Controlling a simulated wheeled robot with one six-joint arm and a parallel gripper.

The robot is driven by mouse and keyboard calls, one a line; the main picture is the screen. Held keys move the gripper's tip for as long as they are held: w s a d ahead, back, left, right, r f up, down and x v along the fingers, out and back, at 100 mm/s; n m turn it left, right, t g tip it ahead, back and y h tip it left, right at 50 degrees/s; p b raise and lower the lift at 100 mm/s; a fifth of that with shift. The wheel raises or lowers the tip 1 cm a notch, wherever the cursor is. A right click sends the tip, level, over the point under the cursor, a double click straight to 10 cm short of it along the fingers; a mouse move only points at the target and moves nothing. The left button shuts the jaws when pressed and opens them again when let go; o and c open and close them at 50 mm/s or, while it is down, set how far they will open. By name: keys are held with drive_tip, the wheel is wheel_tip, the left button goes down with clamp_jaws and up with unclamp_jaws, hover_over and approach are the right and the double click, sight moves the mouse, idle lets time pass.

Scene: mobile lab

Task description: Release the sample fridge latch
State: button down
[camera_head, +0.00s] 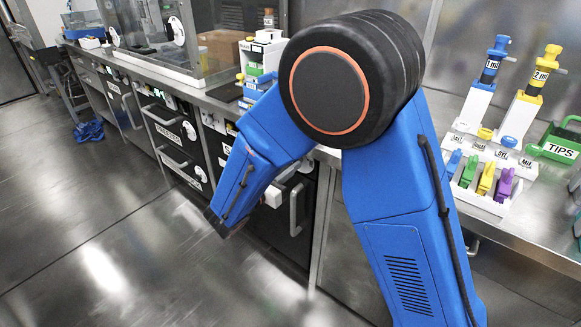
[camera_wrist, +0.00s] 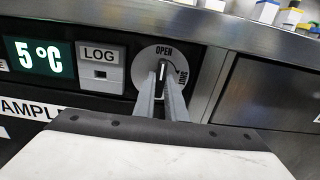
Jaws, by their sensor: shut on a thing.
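The sample fridge latch (camera_wrist: 162,72) is a round grey dial with OPEN printed at the top and a second, partly hidden word at the right. A white line on its dark knob points up towards OPEN. My gripper (camera_wrist: 163,92) is shut on the knob, one finger on each side, and the fingers hide the dial's lower part. The fridge panel (camera_wrist: 60,88) carries a partly covered label reading "AMPL". In the head view my arm hides the latch and the gripper's fingertips.
A green 5°C display (camera_wrist: 38,56) and a LOG plate (camera_wrist: 101,66) sit left of the dial. A steel bench (camera_wrist: 240,32) overhangs it. In the head view, pipettes (camera_head: 489,67) and a green TIPS box (camera_head: 557,143) stand on the right bench. The floor (camera_head: 110,240) at left is clear.

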drive_tip(key=shift+f, duration=0.1)
drive_tip(key=c, duration=1.8)
unclamp_jaws()
drive_tip(key=v, duration=1.7)
drive_tip(key=shift+s, duration=0.2)
drive_tip(key=shift+a, duration=0.2)
